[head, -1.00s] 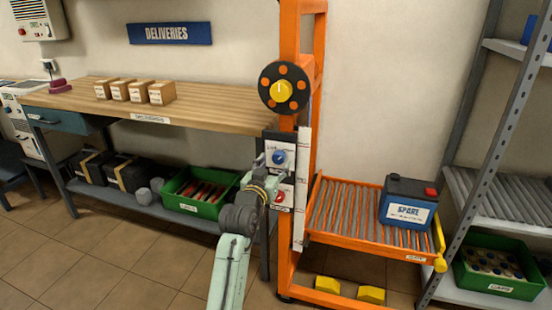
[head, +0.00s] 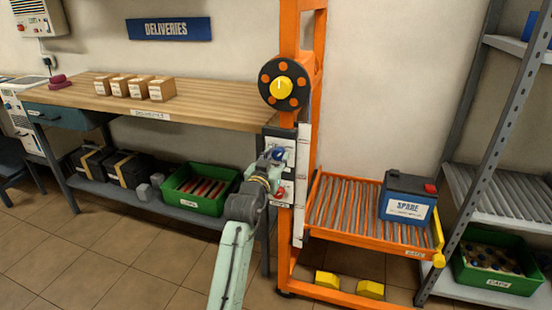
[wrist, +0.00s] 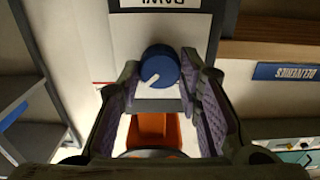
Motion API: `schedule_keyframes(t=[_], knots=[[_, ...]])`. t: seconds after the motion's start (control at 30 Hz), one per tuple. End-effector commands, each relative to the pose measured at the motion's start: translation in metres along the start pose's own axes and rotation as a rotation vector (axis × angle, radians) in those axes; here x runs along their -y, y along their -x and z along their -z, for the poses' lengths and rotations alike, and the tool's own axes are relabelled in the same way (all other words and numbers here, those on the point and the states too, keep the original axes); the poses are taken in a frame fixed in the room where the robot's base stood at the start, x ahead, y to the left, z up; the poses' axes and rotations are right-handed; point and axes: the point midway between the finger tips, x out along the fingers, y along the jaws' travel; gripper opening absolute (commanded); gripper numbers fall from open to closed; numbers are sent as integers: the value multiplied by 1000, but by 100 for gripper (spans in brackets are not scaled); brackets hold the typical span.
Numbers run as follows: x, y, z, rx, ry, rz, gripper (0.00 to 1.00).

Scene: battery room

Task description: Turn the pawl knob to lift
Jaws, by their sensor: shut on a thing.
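The blue pawl knob (head: 279,153) is on a light panel (head: 290,143) on the left post of the orange hoist frame, and my arm partly hides it. In the wrist view the round blue knob (wrist: 160,66) has a white pointer mark slanting to the lower left. My gripper (head: 275,158) is at the panel, with its fingers at the knob. In the wrist view my gripper (wrist: 162,73) has one purple-padded finger on each side of the knob and is shut on it. The label above the knob is upside down and cut off there.
A black wheel with a yellow hub (head: 282,86) is higher on the post. A roller shelf (head: 335,215) with the SPARE battery (head: 406,200) is to the right. The wooden bench (head: 200,108) is to the left, with a green crate (head: 208,205) beneath it.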

Motion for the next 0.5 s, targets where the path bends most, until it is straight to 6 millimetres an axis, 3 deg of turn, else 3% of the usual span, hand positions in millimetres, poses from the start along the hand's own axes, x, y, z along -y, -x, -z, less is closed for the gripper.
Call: schedule_keyframes(t=[0.27, 0.5], knots=[[0, 0, 0, 0, 0, -1, 4], [0, 0, 0, 0, 23, -1, 4]])
